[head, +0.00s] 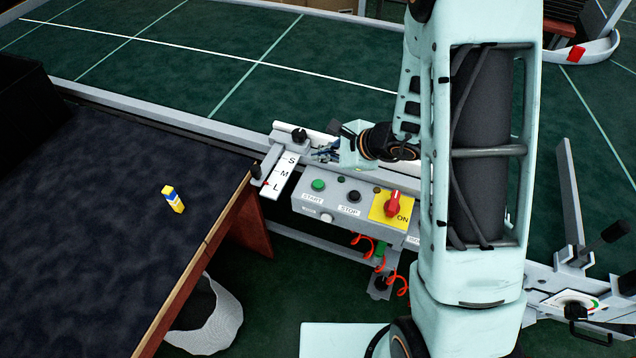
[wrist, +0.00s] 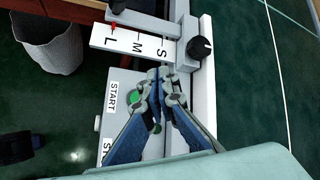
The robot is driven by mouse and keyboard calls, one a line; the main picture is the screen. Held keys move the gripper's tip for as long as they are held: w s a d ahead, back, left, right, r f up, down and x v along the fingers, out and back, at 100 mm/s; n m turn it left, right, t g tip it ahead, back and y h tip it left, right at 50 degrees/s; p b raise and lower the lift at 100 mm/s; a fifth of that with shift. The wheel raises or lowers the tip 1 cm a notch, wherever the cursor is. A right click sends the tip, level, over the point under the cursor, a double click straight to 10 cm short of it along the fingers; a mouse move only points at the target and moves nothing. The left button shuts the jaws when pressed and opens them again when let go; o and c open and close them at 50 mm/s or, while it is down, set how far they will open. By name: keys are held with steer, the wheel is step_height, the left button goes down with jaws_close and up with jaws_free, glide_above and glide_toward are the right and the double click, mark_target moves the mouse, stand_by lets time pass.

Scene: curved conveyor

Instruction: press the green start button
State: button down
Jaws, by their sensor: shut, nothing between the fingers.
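The green start button (head: 318,185) sits on the sloping top of a grey control box (head: 325,204), above a START label. In the wrist view the green button (wrist: 133,97) shows just left of the fingers and is partly covered by them. My gripper (head: 320,154) is beyond the button and a little above the box, near the conveyor's edge. In the wrist view my gripper (wrist: 160,75) has its fingertips together, empty, to the upper right of the button. The fingers appear apart from the button, though the exact height gap cannot be told.
A black STOP button (head: 354,196) and a red rotary switch (head: 393,203) on a yellow plate share the box. A white S-M-L scale (head: 281,174) with a black knob stands at its left. A dark table (head: 110,200) holds a small yellow-and-blue item (head: 173,199).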

steer(key=b, duration=0.5)
glide_above(320, 185)
step_height(320, 185, down, 8)
steer(key=shift+r, duration=0.2)
steer(key=shift+f+b, duration=0.45)
steer(key=shift+b, duration=0.3)
steer(key=shift+f, duration=0.15)
stand_by(0.3)
steer(key=shift+f+b, duration=0.3)
steer(key=shift+b, duration=0.5)
steer(key=shift+f+b, duration=0.45)
steer(key=shift+b, duration=0.2)
stand_by(0.4)
steer(key=shift+r, duration=0.1)
steer(key=shift+r+p, duration=0.4)
steer(key=shift+r, duration=0.4)
steer(key=shift+r+p, duration=1.5)
steer(key=shift+r, duration=1)
